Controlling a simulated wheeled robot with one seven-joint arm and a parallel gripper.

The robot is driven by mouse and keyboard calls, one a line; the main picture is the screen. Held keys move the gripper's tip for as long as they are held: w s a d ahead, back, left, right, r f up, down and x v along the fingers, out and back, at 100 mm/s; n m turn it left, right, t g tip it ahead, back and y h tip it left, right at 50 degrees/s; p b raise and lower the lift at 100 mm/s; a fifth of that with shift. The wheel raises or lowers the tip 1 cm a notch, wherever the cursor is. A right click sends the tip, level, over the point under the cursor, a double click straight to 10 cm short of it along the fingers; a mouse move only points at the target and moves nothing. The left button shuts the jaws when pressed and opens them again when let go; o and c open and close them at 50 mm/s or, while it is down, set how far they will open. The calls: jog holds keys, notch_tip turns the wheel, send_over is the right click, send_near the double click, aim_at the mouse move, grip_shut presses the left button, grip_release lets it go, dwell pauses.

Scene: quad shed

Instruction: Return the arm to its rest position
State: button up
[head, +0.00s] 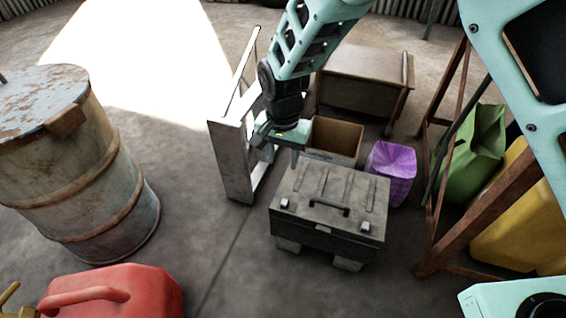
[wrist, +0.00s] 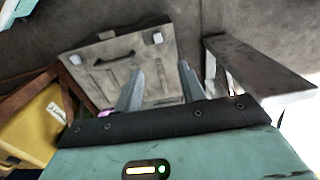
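My arm reaches down from the top middle of the head view. My gripper (head: 278,153) hangs over the far left side of a dark grey lidded toolbox (head: 330,195). In the wrist view, the two fingers of my gripper (wrist: 160,82) stand apart with nothing held between them. The toolbox (wrist: 115,65), with its handle and two latches, lies beyond the fingers. Its lid is closed. I cannot tell exactly how high the fingertips are above it.
A white frame (head: 234,160) stands close left of my gripper. An open cardboard box (head: 335,138), a purple bin (head: 390,172) and a wooden cabinet (head: 362,80) are behind the toolbox. A rusty drum (head: 90,185), red can (head: 125,290) and rack (head: 435,215) flank it. Floor left of the toolbox is clear.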

jog(key=shift+r, duration=0.35)
jog(key=shift+r, duration=0.1)
jog(key=s+d+r+n+p, duration=0.1)
jog(key=s+d+r+n, duration=0.4)
jog(key=s, duration=0.3)
jog(key=s+d+r+n+p, duration=0.1)
jog(key=s+d+r+n, duration=0.25)
jog(key=s+r, duration=0.45)
jog(key=s+d+r+n+p, duration=0.1)
jog(key=s+d+r+n, duration=0.2)
jog(key=s+d+r, duration=0.45)
notch_tip(320, 180, up, 34)
jog(key=s+a+p, duration=0.1)
jog(key=a+p, duration=0.1)
jog(key=p, duration=3.4)
jog(key=shift+y+p, duration=0.3)
jog(key=shift+f, duration=0.15)
